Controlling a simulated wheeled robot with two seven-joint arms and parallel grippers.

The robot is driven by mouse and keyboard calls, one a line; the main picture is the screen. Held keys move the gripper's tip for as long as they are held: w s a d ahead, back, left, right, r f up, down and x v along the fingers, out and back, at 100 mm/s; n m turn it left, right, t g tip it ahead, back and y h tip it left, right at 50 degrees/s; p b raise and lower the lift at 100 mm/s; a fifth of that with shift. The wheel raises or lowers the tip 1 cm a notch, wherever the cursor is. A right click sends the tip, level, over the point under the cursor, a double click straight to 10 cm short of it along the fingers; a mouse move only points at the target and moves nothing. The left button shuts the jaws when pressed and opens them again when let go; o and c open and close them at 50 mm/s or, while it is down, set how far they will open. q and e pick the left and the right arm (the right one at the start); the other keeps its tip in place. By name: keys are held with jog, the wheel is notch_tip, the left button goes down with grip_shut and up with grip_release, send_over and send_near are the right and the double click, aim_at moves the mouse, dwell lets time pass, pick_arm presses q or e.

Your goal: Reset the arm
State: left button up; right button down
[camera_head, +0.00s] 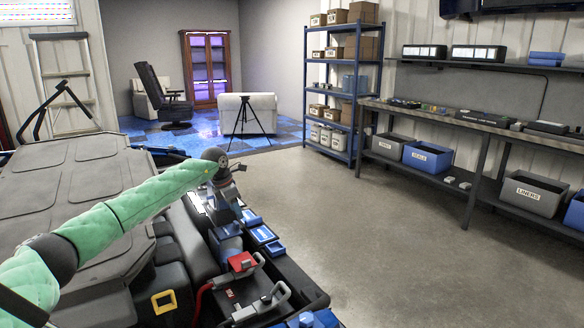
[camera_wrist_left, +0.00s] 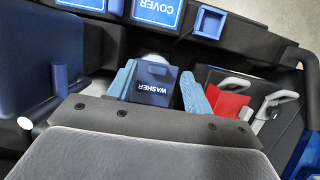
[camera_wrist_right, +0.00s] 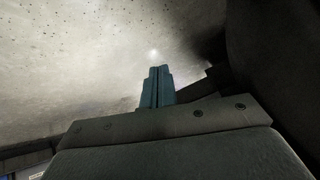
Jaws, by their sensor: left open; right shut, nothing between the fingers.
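My left arm, in a green sleeve (camera_head: 130,205), reaches over the engine bay in the head view. Its gripper (camera_head: 232,192) points down there, small and partly hidden by its wrist. In the left wrist view my left gripper (camera_wrist_left: 160,92) has its two light-blue fingers spread. A dark blue block marked WASHER (camera_wrist_left: 152,88) shows between them; I cannot tell whether they touch it. My right gripper (camera_wrist_right: 158,88) shows only in the right wrist view. Its blue fingers are together and empty, above a pale grey floor (camera_wrist_right: 90,50).
Near the left gripper are a blue COVER block (camera_wrist_left: 158,10), a red part (camera_wrist_left: 230,104) and grey handles (camera_head: 265,302) in the engine bay. A blue shelf rack (camera_head: 345,80) and a workbench (camera_head: 480,127) stand beyond. Open floor (camera_head: 370,235) lies right of the bay.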

pick_arm(q)
jog(key=x, duration=0.5)
jog(key=shift+s+a, duration=0.1)
jog(key=shift+a, duration=0.05)
jog(key=shift+p, duration=0.3)
pick_arm(e)
jog(key=r, duration=0.1)
jog(key=w+r, duration=0.1)
jog(key=shift+w+r, duration=0.15)
jog(key=shift+r, duration=0.2)
